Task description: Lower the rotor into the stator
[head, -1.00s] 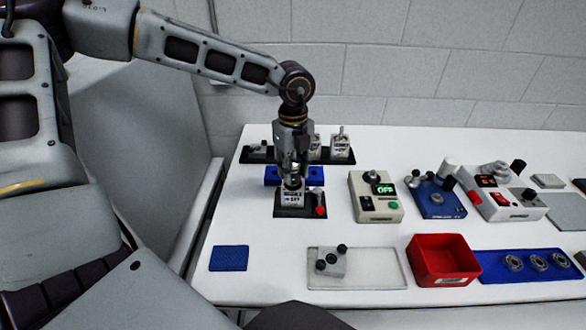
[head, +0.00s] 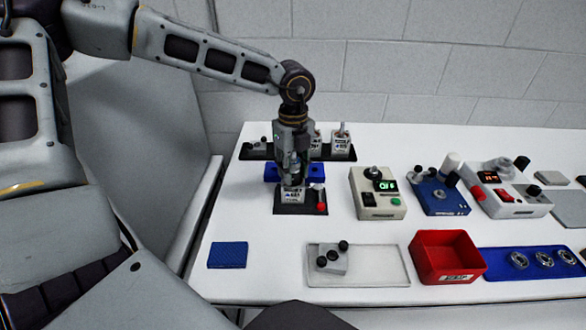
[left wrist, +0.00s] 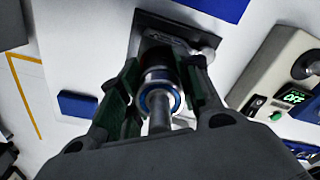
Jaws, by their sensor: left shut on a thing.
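My left gripper (head: 293,184) points straight down over the stator (head: 292,197), a pale labelled block on a dark base plate. In the left wrist view the gripper (left wrist: 160,88) is shut on the rotor (left wrist: 158,102), a silvery cylinder with a blue-ringed end and a shaft toward the camera. The rotor's far end and the stator's opening are hidden by the fingers and the rotor itself, so I cannot tell how deep it sits. My right gripper is not in view.
A blue block (head: 316,173) and a dark rack (head: 255,155) lie behind. A beige box with a display (head: 376,196) stands to the right. The table in front is clear around a blue pad (head: 228,255).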

